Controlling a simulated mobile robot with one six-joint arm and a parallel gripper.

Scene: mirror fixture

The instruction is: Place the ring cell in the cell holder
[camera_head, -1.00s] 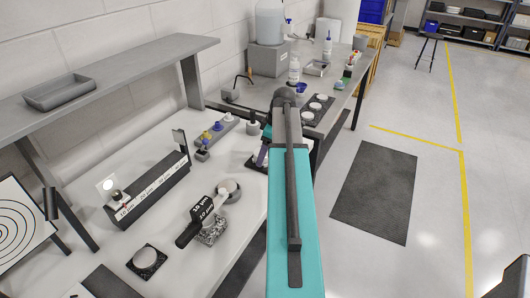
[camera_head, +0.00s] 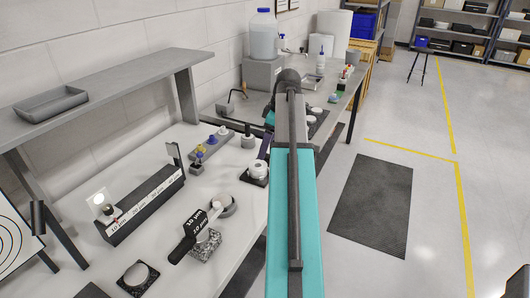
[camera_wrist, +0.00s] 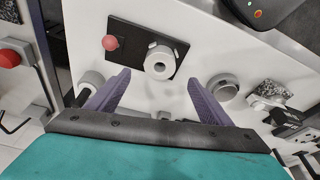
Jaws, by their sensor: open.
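A white ring-shaped piece with a centre hole and small side knobs, apparently the ring cell (camera_wrist: 165,61), sits on a black plate (camera_wrist: 136,38) beside a pink ball knob (camera_wrist: 111,43). In the head view it looks like the white round piece (camera_head: 258,169) near my arm. My gripper (camera_wrist: 160,77) is open and empty, its two purple fingers spread below the ring in the wrist view. One finger shows in the head view. A grey round holder with an opening (camera_wrist: 222,87) stands to the right; I cannot tell if it is the cell holder.
A speckled block with a black labelled handle (camera_head: 205,243) and a long dark labelled fixture (camera_head: 145,205) stand on the white bench. A grey strip with several coloured knobs (camera_head: 210,147) lies behind. A shelf (camera_head: 110,85) overhangs the left. A black box (camera_wrist: 258,12) shows in the wrist view.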

